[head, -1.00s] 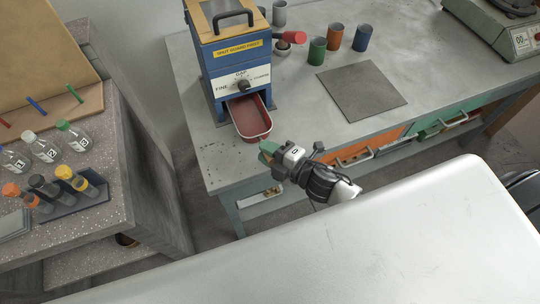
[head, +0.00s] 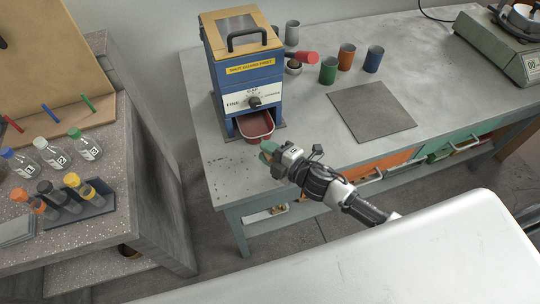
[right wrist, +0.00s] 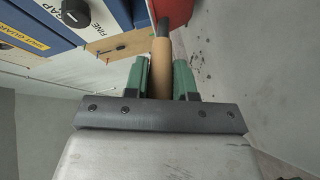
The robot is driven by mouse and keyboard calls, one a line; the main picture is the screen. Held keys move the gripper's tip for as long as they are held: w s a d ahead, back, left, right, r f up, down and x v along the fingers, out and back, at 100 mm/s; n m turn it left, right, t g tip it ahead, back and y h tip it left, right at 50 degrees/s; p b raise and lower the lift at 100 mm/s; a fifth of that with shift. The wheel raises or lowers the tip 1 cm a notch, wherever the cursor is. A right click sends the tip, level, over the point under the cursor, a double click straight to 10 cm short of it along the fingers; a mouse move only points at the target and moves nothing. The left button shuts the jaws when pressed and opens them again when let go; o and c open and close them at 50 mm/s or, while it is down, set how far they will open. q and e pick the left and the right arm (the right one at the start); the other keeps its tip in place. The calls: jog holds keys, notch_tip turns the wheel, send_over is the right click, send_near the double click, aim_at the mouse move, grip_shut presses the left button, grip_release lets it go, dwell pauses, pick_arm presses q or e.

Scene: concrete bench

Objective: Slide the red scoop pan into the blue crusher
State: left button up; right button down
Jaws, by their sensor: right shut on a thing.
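The blue crusher (head: 250,79) stands upright on the concrete bench, with a yellow top, a black handle and a dial on its white panel. The red scoop pan (head: 257,125) sits in the opening at its base, its rear part inside and its front end sticking out. My right gripper (head: 267,149) is just in front of the pan. In the right wrist view, its green fingers (right wrist: 161,80) are shut on the pan's wooden handle (right wrist: 161,68), with the red pan (right wrist: 174,12) beyond. The pan's inner end is hidden by the crusher. My left gripper is not in view.
Green (head: 328,70), orange (head: 346,57) and blue (head: 373,60) cups stand right of the crusher, near a red-handled tool (head: 306,57). A grey mat (head: 371,110) lies on the bench. A scale (head: 505,48) is at far right. Bottles and vials fill the left counter (head: 125,190).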

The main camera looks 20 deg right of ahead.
aim_at(263, 139)
jog(key=shift+w+a+f+b, duration=0.1)
jog(key=shift+w+b, duration=0.35)
jog(key=shift+w, duration=2.5)
jog(key=c, duration=0.8)
grip_release()
jog(key=shift+c, duration=0.2)
jog(key=shift+s+f, duration=0.1)
jog(key=shift+s+d, duration=0.2)
jog(key=b+v, duration=0.1)
jog(key=v, duration=0.9)
